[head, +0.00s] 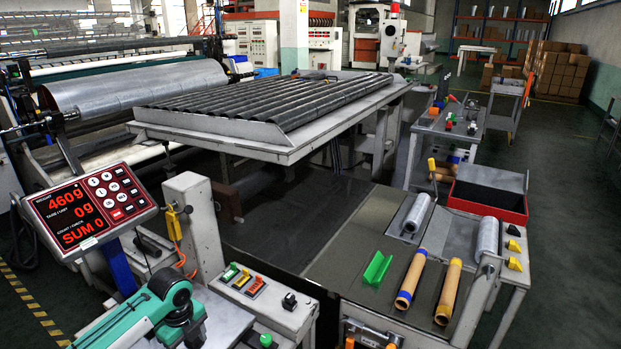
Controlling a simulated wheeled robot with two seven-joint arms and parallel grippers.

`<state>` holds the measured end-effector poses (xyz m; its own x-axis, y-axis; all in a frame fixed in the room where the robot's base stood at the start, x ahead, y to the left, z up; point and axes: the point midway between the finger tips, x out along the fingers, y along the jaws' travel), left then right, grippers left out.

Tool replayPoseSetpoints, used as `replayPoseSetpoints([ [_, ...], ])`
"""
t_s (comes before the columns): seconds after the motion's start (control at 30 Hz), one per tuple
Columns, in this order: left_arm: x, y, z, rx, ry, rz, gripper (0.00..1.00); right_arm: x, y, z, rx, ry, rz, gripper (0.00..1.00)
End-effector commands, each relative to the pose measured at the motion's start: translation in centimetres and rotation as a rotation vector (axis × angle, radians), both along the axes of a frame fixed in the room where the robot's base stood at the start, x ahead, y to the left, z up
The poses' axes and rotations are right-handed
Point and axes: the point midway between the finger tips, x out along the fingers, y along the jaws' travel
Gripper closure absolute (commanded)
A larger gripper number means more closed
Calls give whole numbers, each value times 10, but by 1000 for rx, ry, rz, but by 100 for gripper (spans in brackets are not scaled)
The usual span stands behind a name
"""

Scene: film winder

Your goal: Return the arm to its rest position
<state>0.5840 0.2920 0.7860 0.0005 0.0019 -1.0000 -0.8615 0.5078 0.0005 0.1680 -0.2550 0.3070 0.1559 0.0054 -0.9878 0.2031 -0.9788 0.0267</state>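My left arm (135,318), teal and white, comes in at the bottom left. It ends in a round teal joint with dark grey parts (184,318) below it, beside the grey control box. I cannot make out its fingertips or whether they hold anything. My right arm and gripper are not in view. Two brown cardboard rolls, a left one (411,279) and a right one (448,292), lie on the dark bench top (341,268). A green V-shaped block (377,269) sits to their left. No gripper is near them.
A scale display (91,208) and a grey post (194,225) stand close to my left arm. The control box (264,299) has coloured switches. A red-edged bin (489,193) and film rolls (417,213) are at the right. A large slatted table (270,110) lies behind.

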Motion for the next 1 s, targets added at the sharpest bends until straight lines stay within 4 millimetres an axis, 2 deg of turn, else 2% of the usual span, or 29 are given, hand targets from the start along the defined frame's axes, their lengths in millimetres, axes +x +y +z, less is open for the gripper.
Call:
replayPoseSetpoints([
  [0.23, -19, -24, -16, -24, -14, 64, 37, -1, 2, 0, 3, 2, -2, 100],
  [0.37, -31, -38, -24, -41, -25, 112, 37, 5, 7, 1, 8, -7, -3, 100],
  [0.57, -57, -64, -37, -79, -43, 221, 37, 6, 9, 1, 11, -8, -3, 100],
  [0.67, -76, -80, -44, -110, -53, 305, 37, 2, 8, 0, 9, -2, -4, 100],
  [0.8, -112, -104, -53, -169, -71, 486, 37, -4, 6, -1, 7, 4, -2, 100],
  [1.0, -162, -122, -54, -248, -89, 806, 37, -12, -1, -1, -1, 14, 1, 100],
])
